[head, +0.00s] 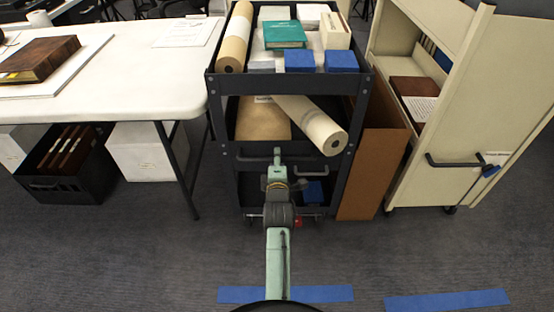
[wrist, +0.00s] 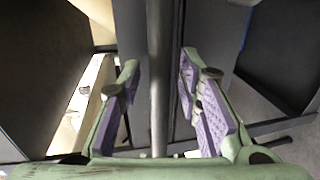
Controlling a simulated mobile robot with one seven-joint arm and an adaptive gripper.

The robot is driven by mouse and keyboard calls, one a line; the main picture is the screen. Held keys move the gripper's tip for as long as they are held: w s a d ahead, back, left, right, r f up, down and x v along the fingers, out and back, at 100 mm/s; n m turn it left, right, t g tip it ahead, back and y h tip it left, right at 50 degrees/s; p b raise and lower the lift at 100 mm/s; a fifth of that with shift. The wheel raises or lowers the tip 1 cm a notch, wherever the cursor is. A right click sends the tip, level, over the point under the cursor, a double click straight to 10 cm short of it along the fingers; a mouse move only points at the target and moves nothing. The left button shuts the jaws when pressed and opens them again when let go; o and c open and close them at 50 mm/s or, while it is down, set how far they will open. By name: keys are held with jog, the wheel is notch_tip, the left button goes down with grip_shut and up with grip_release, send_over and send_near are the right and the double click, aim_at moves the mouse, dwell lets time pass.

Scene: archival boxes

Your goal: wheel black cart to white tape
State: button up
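The black cart (head: 357,90) stands upright in the middle of the head view, its shelves loaded. Its dark handle bar (head: 247,158) crosses the front below the middle shelf. My gripper (head: 277,152) reaches the handle from the front. In the wrist view the bar (wrist: 160,75) runs between the two fingers of my gripper (wrist: 160,100), with gaps on both sides. The fingers are open around it, not closed on it. The floor tape in the head view is blue: one strip (head: 335,294) at bottom centre, another (head: 446,300) to its right. I see no white tape.
A white table (head: 130,95) stands close on the left, its leg near the cart. A cream cart (head: 480,110) stands on the right, with a brown board (head: 370,165) between the two carts. A rolled sheet (head: 318,128) sticks out of the middle shelf. Grey floor in front is clear.

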grip_shut()
dwell(0.6)
